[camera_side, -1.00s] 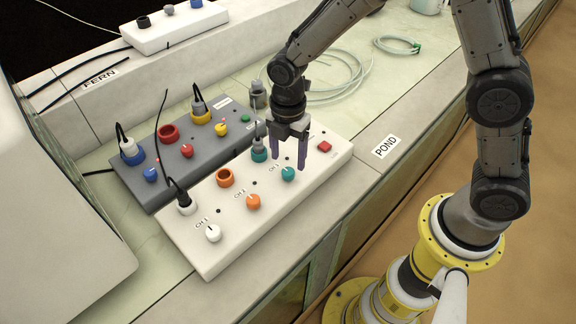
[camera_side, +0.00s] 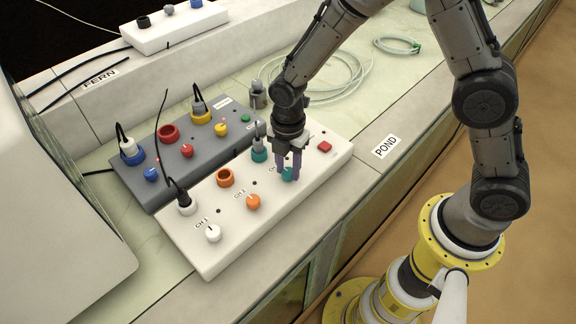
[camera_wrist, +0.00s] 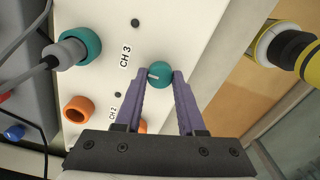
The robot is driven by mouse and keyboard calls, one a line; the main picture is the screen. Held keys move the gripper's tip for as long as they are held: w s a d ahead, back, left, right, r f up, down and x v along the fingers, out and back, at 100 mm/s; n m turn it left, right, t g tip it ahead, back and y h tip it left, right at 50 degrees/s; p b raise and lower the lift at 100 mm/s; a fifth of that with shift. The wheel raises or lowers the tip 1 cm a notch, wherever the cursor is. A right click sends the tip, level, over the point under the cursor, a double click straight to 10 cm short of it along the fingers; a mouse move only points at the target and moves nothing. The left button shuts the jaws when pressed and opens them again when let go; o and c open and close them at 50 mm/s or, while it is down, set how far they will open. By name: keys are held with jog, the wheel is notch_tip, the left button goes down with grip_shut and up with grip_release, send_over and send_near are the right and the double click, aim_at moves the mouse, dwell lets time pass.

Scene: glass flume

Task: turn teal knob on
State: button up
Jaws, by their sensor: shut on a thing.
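The teal knob (camera_side: 288,174) is on the white control box (camera_side: 222,250), at the channel 3 place. In the wrist view the teal knob (camera_wrist: 159,74) shows a pale pointer line aimed left, toward the "CH 3" label. My gripper (camera_side: 288,172) points down at the box, with its purple fingers around the knob. In the wrist view my gripper (camera_wrist: 160,78) has one fingertip at each side of the knob, shut on it. The fingers partly hide the knob in the side view.
A teal socket with a grey plug (camera_side: 259,148) stands close behind the knob. A grey box (camera_side: 150,195) lies behind, with cables standing up.

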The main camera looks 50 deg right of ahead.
grip_shut()
jog(key=shift+m, duration=0.3)
jog(key=m, duration=0.3)
jog(key=shift+m, duration=0.3)
jog(key=m, duration=0.4)
jog(key=shift+m, duration=0.3)
jog(key=m, duration=0.4)
jog(key=shift+m, duration=0.3)
jog(key=shift+w+r+m, duration=0.1)
jog(key=shift+m, duration=2.1)
jog(key=o, duration=1)
grip_release()
jog(key=shift+c, duration=0.2)
